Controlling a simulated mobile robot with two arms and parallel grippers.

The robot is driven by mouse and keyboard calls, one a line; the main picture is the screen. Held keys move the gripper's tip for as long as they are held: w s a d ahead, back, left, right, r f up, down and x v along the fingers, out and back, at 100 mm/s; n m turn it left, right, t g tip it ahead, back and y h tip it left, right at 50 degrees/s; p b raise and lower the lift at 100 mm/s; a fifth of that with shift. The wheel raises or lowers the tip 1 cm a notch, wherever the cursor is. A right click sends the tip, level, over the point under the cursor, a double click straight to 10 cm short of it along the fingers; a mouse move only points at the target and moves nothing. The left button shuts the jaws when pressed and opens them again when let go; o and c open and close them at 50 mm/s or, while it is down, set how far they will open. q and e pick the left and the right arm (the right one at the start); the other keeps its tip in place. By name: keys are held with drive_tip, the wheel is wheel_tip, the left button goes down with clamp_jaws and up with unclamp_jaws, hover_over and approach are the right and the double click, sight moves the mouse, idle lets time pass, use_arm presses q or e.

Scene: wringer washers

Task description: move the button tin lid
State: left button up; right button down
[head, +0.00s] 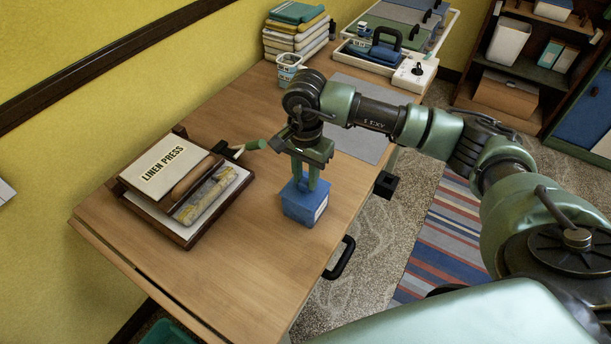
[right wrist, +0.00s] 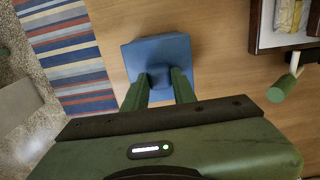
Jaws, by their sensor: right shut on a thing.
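The blue button tin (head: 304,207) is a box with a white label on one side, standing on the wooden table near its right edge. Its square blue lid (right wrist: 183,52) fills the middle of the right wrist view, with a small knob (right wrist: 159,74) on top. My right gripper (head: 312,186) points straight down over the tin, its green fingers shut on the lid's knob. The lid appears to sit on the tin; I cannot see a gap between them. My left gripper is not in view.
A linen press (head: 165,164) with a green-tipped crank handle stands left of the tin. A grey mat (head: 358,118), a small pot (head: 288,68) and folded cloths (head: 296,34) lie farther back on the table (head: 240,270). The front of the table is clear.

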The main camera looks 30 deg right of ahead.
drive_tip(key=shift+f+b, duration=0.1)
drive_tip(key=shift+b, duration=0.2)
idle(0.7)
drive_tip(key=c, duration=0.6)
unclamp_jaws()
drive_tip(key=shift+r+p, duration=1.55)
drive_tip(key=shift+r, duration=1.95)
drive_tip(key=shift+a, duration=0.1)
